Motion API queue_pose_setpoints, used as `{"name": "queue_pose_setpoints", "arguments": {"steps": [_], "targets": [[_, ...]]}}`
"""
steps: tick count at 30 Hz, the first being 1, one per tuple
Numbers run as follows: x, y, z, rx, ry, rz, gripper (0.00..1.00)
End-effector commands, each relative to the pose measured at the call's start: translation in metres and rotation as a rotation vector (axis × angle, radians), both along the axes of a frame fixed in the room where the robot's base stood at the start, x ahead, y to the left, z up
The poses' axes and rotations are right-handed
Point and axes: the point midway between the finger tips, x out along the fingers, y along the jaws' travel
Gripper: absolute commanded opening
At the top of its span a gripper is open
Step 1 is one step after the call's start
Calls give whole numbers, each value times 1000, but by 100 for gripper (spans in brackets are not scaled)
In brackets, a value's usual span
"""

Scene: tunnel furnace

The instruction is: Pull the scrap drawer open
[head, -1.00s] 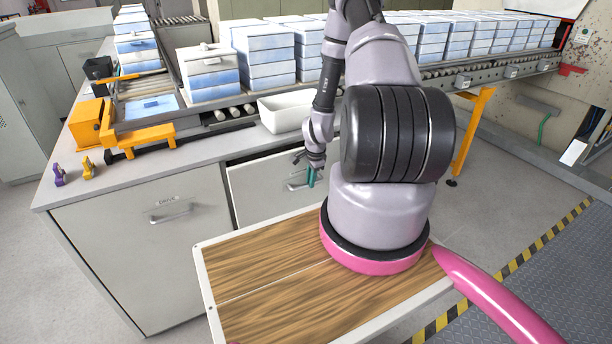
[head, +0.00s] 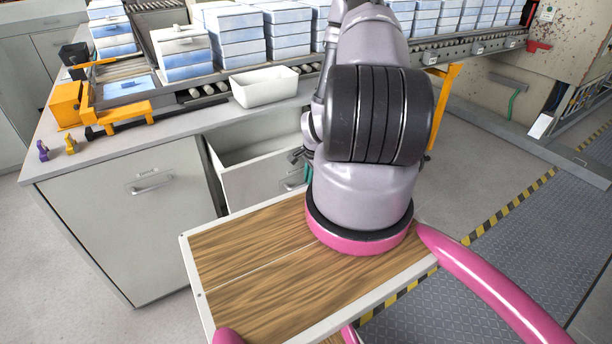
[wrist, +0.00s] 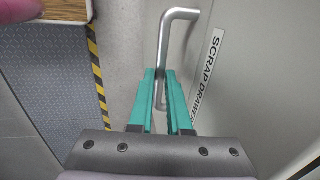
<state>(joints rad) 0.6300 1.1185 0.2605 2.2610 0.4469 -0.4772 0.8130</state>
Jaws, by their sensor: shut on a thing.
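The scrap drawer (head: 262,186) stands pulled part way out of the grey bench in the head view, and its inside shows behind the front panel. In the wrist view, the drawer front (wrist: 250,60) carries a "SCRAP DRAWER" label (wrist: 207,75) and a silver bar handle (wrist: 163,50). My gripper (wrist: 160,77) has its two teal fingers on either side of the handle and is shut on it. In the head view my gripper (head: 306,172) is mostly hidden behind my arm, at the drawer front.
A grey cabinet door (head: 135,215) with its own handle is left of the drawer. A white bin (head: 264,88) stands on the bench beside the roller conveyor. Stacked blue-white boxes (head: 183,53) line the conveyor. Open floor lies to the right.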

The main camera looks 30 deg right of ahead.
Motion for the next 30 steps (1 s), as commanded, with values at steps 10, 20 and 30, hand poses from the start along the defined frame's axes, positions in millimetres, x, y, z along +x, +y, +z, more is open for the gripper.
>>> {"name": "queue_pose_setpoints", "arguments": {"steps": [10,20,30], "targets": [[0,0,0,0,-1,0,28],[0,0,0,0,0,0,46],[-7,-1,39,-3,-3,0,46]]}}
